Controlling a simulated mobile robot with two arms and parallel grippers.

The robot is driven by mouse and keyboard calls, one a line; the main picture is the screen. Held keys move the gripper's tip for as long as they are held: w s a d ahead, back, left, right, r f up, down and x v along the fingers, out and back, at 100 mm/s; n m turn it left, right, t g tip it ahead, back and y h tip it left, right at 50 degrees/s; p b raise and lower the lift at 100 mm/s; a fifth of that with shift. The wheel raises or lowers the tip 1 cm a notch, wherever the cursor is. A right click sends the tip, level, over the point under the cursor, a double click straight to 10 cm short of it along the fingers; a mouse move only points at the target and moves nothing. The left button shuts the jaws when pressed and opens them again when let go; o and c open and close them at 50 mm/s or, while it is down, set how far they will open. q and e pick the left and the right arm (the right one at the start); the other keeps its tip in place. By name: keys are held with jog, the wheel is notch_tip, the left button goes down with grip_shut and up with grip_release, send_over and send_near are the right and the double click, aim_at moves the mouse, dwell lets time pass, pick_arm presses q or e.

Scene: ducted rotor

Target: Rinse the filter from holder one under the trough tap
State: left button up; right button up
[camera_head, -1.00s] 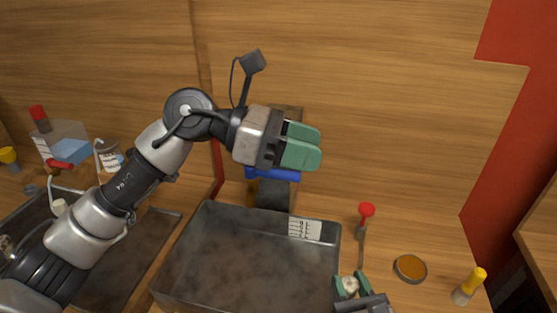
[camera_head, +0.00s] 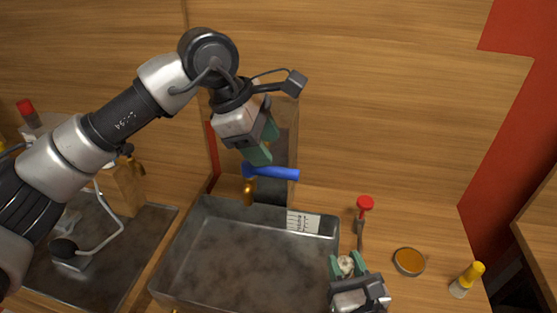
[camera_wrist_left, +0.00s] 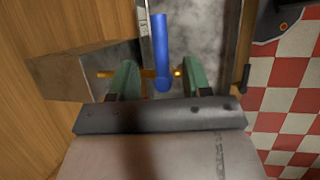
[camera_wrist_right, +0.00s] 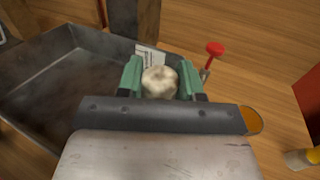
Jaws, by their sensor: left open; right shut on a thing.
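The grey trough (camera_head: 205,270) stands in the middle of the head view. Its tap has a blue lever (camera_head: 276,173) and a brass spout (camera_head: 249,190) at the trough's back edge. My left gripper (camera_head: 264,148) is open and empty, pointing down just above the lever. In the left wrist view the lever (camera_wrist_left: 161,45) lies between the spread green fingers; I cannot tell whether they touch it. My right gripper (camera_head: 349,264) is shut on a pale, mottled, rounded piece, apparently the filter (camera_wrist_right: 159,82), beside the trough's right wall. The fingers hide its sides.
A red-topped tool (camera_head: 364,204), an amber disc (camera_head: 409,262) and a yellow-capped bottle (camera_head: 467,280) stand right of the trough. A marked white card (camera_head: 303,222) is at its back right.

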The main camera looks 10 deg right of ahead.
aim_at(280, 169)
pick_arm(q)
jog(key=p+x, duration=0.1)
jog(key=x, duration=0.5)
jog(key=shift+d+f, duration=0.15)
pick_arm(e)
notch_tip(280, 169, up, 2)
jog(key=shift+r, duration=0.1)
pick_arm(q)
grip_shut()
